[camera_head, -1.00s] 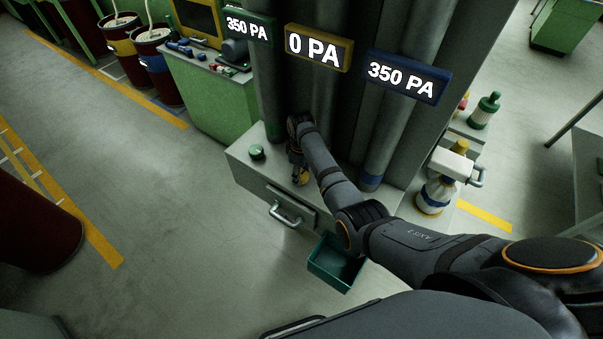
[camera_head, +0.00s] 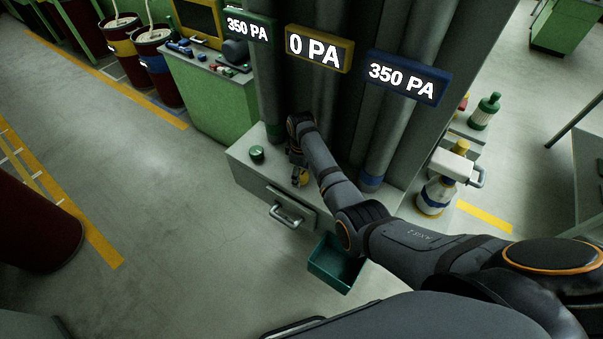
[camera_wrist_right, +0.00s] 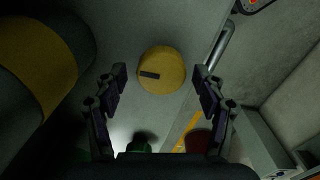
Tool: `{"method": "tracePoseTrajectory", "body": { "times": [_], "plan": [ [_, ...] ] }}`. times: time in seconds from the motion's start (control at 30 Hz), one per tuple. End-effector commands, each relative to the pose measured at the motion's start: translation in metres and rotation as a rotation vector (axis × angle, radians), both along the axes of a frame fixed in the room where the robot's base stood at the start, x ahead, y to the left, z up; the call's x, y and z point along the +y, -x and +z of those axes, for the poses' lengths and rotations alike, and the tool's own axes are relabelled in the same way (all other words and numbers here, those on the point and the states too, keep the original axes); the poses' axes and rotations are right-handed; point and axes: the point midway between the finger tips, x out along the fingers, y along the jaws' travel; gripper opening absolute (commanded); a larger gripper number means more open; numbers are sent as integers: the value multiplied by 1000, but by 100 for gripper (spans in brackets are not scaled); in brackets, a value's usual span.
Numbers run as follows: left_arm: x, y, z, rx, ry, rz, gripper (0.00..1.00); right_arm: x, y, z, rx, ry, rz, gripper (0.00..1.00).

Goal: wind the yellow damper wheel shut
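The yellow damper wheel (camera_head: 300,180) sits on top of the grey cabinet, partly hidden by my right gripper (camera_head: 298,163). In the right wrist view the wheel (camera_wrist_right: 162,70) is a round yellow knob with a dark pointer bar toward the left of its face. My right gripper (camera_wrist_right: 161,82) is open there, one finger on each side of the wheel, with visible gaps. The yellow-framed display (camera_head: 318,48) reads 0 PA. My left gripper is not in view.
A green wheel (camera_head: 257,153) stands to the left on the cabinet (camera_head: 246,171). The green-framed display (camera_head: 249,28) and blue-framed display (camera_head: 402,75) each read 350 PA. A drawer handle (camera_head: 285,214) and a teal bin (camera_head: 336,264) are in front. Ducts rise behind.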

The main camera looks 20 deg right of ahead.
Motion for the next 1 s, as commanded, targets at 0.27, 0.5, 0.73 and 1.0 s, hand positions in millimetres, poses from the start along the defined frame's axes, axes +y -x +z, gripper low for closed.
{"method": "tracePoseTrajectory", "body": {
  "times": [0.27,0.5,0.73,1.0],
  "plan": [
    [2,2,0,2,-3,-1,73,0,1,-1,4,0,-1,73],
    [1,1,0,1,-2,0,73,0,0,37,-1,0,-1,73],
    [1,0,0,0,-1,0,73,0,0,91,-1,1,-1,73],
    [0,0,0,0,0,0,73,0,1,118,3,1,-1,73]
  ]
}}
